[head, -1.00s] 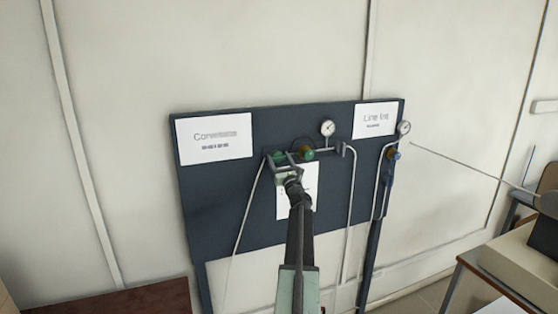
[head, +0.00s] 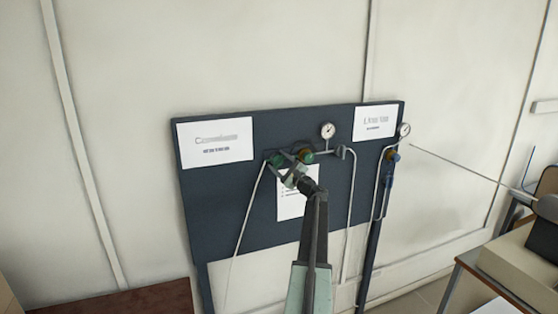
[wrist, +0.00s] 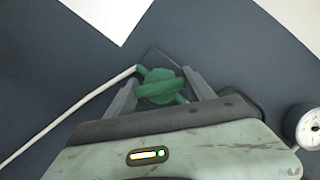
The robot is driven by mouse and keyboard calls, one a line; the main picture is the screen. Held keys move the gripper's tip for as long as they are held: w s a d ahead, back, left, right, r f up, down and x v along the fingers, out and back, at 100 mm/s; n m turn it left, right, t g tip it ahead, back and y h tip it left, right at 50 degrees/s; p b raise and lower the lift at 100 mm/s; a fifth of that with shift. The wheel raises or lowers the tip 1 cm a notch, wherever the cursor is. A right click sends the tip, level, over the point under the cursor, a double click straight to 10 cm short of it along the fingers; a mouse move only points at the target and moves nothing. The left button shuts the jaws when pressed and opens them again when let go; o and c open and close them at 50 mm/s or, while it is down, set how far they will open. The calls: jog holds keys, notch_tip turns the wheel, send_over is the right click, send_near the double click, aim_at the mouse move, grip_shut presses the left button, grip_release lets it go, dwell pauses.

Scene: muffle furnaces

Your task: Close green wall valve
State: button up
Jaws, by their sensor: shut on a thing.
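The green wall valve (wrist: 160,86) sits on the dark panel in the wrist view, between the two fingers of my gripper (wrist: 160,92). A thin pale tube runs from it down to the left. In the head view the valve (head: 276,159) is at the left end of the panel's pipework, and my gripper (head: 288,167) reaches it from below right. My gripper is shut on the valve's green handle. The gripper's fingers partly cover the valve in the head view.
A desk (head: 480,275) stands at right.

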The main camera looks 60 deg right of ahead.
jog(key=n+y+p, duration=0.1)
jog(key=n, duration=0.2)
jog(key=n+g+p, duration=0.1)
jog(key=n+p, duration=0.1)
jog(key=n, duration=0.1)
jog(key=shift+r+y, duration=0.2)
jog(key=shift+y, duration=0.2)
jog(key=shift+f+n+g+y+p, duration=0.25)
jog(key=shift+n+g+p, duration=0.35)
jog(key=shift+n+p, duration=0.65)
jog(key=o, duration=1.4)
jog(key=v, duration=0.7)
jog(key=shift+s+a, duration=0.1)
jog(key=shift+s, duration=0.25)
